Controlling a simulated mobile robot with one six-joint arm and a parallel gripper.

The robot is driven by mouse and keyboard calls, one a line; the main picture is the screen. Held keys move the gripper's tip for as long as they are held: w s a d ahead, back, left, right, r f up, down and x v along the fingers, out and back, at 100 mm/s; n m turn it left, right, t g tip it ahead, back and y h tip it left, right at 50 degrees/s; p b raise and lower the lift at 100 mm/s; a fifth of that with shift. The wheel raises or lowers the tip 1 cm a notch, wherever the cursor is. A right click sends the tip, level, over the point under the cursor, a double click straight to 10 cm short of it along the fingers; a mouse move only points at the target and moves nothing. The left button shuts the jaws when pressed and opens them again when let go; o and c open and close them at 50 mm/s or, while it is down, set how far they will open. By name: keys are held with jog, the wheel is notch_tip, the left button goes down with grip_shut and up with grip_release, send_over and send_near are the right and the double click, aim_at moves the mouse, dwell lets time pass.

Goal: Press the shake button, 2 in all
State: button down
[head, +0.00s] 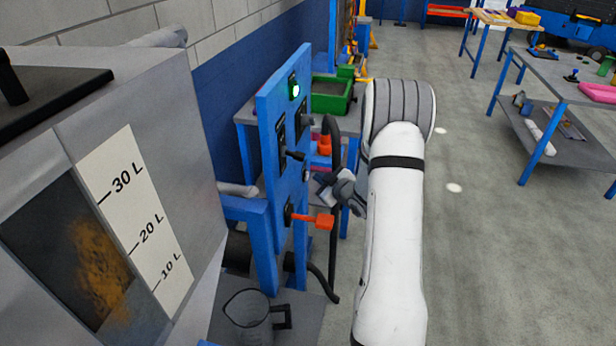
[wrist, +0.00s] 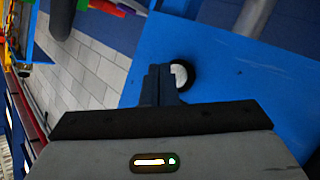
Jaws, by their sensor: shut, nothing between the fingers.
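A blue upright panel (head: 268,112) stands left of my arm in the head view and also fills much of the wrist view (wrist: 225,60). A round white button with a black ring (wrist: 180,76) is on the panel, just right of my fingertips in the wrist view. I cannot read a label on it. My gripper (wrist: 161,72) is shut and empty, with its fingertips close to the button and partly covering its left edge. I cannot tell whether they touch it. In the head view my gripper (head: 322,181) is at the panel's face.
The panel carries a lit green lamp (head: 294,90), a black lever (head: 295,155) and an orange-handled valve (head: 318,220) below my gripper. A tank with litre marks (head: 135,215) stands at the left, with a clear jug (head: 247,312) below. Open floor (head: 480,240) lies to the right.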

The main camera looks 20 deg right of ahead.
dwell(0.6)
jog(key=shift+w+a+b, duration=0.25)
jog(key=shift+a+b, duration=0.15)
jog(key=shift+b, duration=0.05)
jog(key=shift+w+a+b, duration=0.25)
jog(key=shift+a+b, duration=0.1)
dwell(0.5)
jog(key=shift+d, duration=0.1)
jog(key=shift+s+d, duration=0.5)
jog(key=shift+d, duration=0.1)
dwell(0.3)
jog(key=s+d, duration=0.2)
jog(key=d, duration=0.2)
jog(key=shift+s+d+b, duration=0.1)
jog(key=shift+s+b, duration=0.3)
